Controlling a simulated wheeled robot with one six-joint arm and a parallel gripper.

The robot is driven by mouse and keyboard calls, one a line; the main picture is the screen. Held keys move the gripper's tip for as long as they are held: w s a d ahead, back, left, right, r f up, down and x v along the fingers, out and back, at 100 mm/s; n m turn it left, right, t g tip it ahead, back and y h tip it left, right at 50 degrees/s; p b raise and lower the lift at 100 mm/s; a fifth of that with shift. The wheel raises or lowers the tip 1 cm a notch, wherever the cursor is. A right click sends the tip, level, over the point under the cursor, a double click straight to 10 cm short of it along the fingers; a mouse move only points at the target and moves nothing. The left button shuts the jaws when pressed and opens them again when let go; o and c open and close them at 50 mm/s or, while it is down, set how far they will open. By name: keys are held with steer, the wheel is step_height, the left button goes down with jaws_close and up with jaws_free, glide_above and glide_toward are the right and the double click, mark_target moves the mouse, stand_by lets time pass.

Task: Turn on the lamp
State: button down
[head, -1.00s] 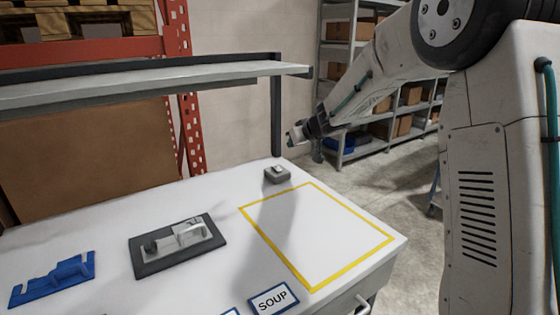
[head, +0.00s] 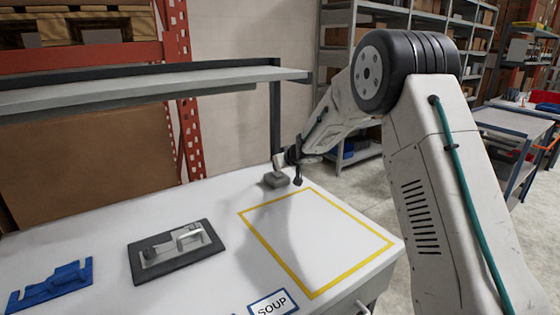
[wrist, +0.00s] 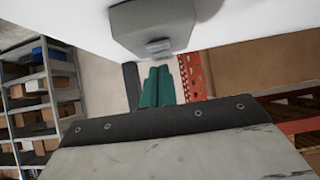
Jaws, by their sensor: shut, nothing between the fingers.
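A small grey box (head: 276,181) sits on the white table near its back edge, behind the yellow outline. In the wrist view the same box (wrist: 150,25) shows a round light button (wrist: 158,48) on one face. My gripper (head: 279,161) is just above the box in the head view. In the wrist view its teal fingers (wrist: 157,72) are shut with nothing between them, and their tips are close to the button. I cannot tell whether they touch it. The button is hidden in the head view. I see no lamp that I can make out.
A dark plate with a grey handled fixture (head: 175,252) and a blue part (head: 52,285) lie on the left of the table. A yellow outlined area (head: 315,240) is empty. A SOUP label (head: 272,304) is at the front. A shelf (head: 150,80) overhangs the back.

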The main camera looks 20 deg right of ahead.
steer(key=shift+f, duration=0.1)
steer(key=shift+w+a+f, duration=0.1)
steer(key=shift+w+f, duration=0.05)
steer(key=shift+f, duration=0.15)
stand_by(0.3)
